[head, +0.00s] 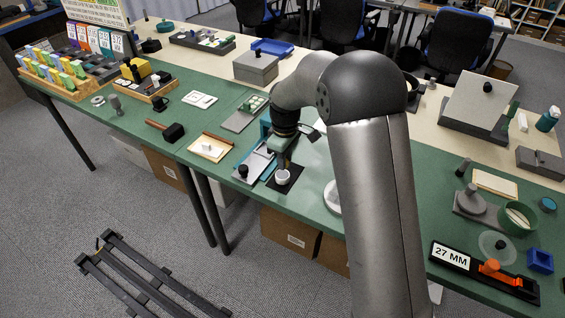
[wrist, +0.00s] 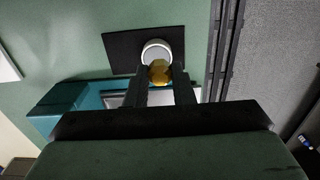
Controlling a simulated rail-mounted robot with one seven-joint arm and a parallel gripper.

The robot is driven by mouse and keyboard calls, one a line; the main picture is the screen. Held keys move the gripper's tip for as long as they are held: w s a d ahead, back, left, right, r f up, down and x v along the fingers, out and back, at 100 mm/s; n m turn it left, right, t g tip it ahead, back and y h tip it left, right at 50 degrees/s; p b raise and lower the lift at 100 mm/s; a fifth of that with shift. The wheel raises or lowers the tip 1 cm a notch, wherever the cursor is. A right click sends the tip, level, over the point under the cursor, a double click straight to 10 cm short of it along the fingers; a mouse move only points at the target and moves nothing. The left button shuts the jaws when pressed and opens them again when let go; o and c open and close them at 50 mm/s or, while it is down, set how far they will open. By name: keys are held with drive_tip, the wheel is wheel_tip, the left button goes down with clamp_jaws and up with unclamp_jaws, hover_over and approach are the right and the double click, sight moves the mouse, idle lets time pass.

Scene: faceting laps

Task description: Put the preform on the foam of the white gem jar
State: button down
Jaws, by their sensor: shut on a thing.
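The white gem jar (head: 283,177) stands upright on a small black mat (head: 291,185) near the front edge of the green bench. The jar also shows in the wrist view (wrist: 156,47), just past my fingertips. An amber, faceted-looking preform (wrist: 159,72) sits between the two fingertips of my gripper (wrist: 159,82), which is shut on it. In the wrist view the preform overlaps the near rim of the jar; I cannot tell its height above it. The foam inside the jar is hidden or not clear. In the head view my gripper (head: 284,160) is just above and behind the jar.
A blue device with a grey plate (head: 255,165) stands directly left of the mat. A wooden tray (head: 211,147) and a black-headed mallet (head: 172,132) lie further left. The bench's front edge is close to the mat.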

sight(282, 174)
drive_tip(key=shift+w+a+f, duration=0.25)
drive_tip(key=shift+w+f, duration=0.1)
drive_tip(key=shift+f, duration=0.1)
drive_tip(key=shift+w+a+f+p, duration=0.15)
drive_tip(key=shift+f+p, duration=0.2)
drive_tip(key=shift+f, duration=1.45)
drive_tip(key=shift+f, duration=0.1)
drive_tip(key=shift+f, duration=0.15)
drive_tip(key=c, duration=1.2)
unclamp_jaws()
drive_tip(key=shift+c, duration=0.2)
wheel_tip(282, 174, up, 13)
drive_tip(key=shift+f+b, duration=0.2)
drive_tip(key=shift+b, duration=0.6)
